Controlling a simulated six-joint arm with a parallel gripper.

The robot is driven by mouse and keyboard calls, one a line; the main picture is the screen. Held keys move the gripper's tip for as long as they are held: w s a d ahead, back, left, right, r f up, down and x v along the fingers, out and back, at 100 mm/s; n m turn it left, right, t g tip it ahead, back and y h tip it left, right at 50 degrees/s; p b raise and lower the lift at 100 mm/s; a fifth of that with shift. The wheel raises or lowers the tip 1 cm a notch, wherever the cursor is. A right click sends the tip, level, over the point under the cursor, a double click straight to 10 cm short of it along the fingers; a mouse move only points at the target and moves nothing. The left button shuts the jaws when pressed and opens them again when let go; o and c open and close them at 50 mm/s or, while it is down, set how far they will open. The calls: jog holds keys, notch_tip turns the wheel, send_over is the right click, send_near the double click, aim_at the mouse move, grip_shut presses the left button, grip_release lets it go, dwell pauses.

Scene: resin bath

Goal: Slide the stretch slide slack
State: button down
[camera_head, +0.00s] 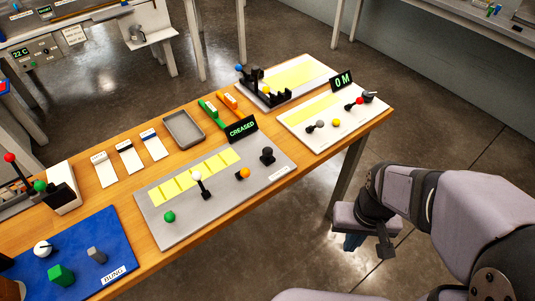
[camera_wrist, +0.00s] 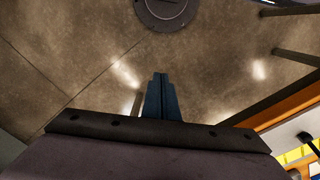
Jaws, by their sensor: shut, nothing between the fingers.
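A grey panel (camera_head: 225,208) with a row of yellow patches lies on the wooden table, with a sign reading CREASED (camera_head: 241,129) at its back edge. On it are a green knob (camera_head: 169,217), a white-topped lever (camera_head: 197,177), an orange knob (camera_head: 244,173) on a dark base and a black knob (camera_head: 267,155). I cannot read which of these is the stretch slide. My gripper (camera_head: 352,243) hangs over the floor, right of the table and apart from every control. Its blue fingers (camera_wrist: 160,82) are shut and empty in the wrist view.
A white panel (camera_head: 325,125) with a 0 M sign (camera_head: 342,81) stands at the table's right end. A black fixture (camera_head: 262,88) is behind it. A blue mat (camera_head: 80,262) with a green block is at front left. A grey tray (camera_head: 183,129) lies behind the grey panel.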

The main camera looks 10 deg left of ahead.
jog(key=c, duration=2.4)
grip_release()
jog(key=shift+c, duration=0.2)
jog(key=o, duration=1)
jog(key=shift+a+r, duration=0.2)
jog(key=shift+a, duration=0.1)
jog(key=t+p, duration=0.5)
jog(key=p, duration=0.1)
send_near(268, 155)
jog(key=shift+w+a+f, duration=0.15)
jog(key=shift+w+f, duration=1.05)
jog(key=shift+w, duration=0.25)
